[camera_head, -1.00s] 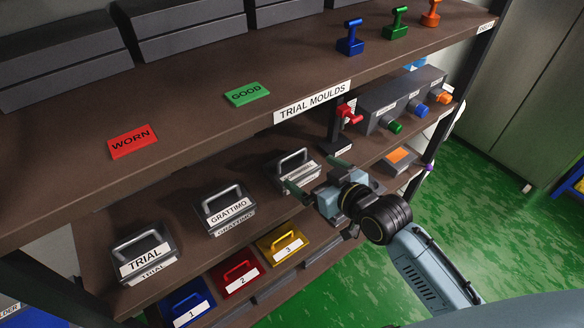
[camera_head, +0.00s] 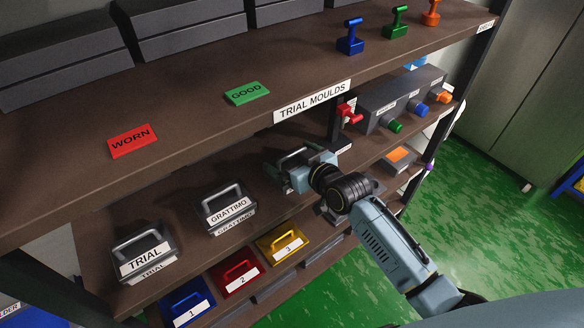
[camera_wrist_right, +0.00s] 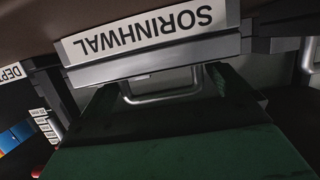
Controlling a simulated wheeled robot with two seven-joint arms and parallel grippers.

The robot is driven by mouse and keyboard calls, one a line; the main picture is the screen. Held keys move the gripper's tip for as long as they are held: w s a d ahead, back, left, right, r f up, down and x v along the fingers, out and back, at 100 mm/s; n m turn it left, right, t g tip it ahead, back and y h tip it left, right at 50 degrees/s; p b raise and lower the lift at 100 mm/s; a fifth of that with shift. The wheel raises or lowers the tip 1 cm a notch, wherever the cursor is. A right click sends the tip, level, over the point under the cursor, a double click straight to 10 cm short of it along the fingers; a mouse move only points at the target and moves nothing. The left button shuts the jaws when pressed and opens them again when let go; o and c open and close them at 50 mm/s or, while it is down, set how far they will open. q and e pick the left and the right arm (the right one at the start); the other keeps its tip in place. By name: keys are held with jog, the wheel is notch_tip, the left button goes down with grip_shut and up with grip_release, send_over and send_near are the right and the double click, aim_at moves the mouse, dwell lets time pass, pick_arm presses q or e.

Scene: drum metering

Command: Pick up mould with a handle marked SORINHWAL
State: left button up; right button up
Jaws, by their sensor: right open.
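The mould marked SORINHWAL (camera_wrist_right: 150,38) shows in the right wrist view, its white label upside down. Its pale metal handle (camera_wrist_right: 160,98) lies between the green fingers of my right gripper (camera_wrist_right: 168,88). The fingers are apart, and I cannot tell whether they touch the handle. In the head view my right gripper (camera_head: 286,168) is at this mould on the middle shelf and covers most of it. My left gripper is not in view.
The GRATTIMO mould (camera_head: 230,210) and TRIAL mould (camera_head: 144,255) stand to the left on the same shelf. Blue, red and yellow numbered moulds (camera_head: 280,245) sit below. The upper shelf edge with the TRIAL MOULDS label (camera_head: 312,101) overhangs. A grey valve box (camera_head: 405,100) is right.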

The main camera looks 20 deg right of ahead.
jog(key=c, duration=1.6)
jog(key=shift+w+r, duration=0.1)
jog(key=shift+r, duration=0.15)
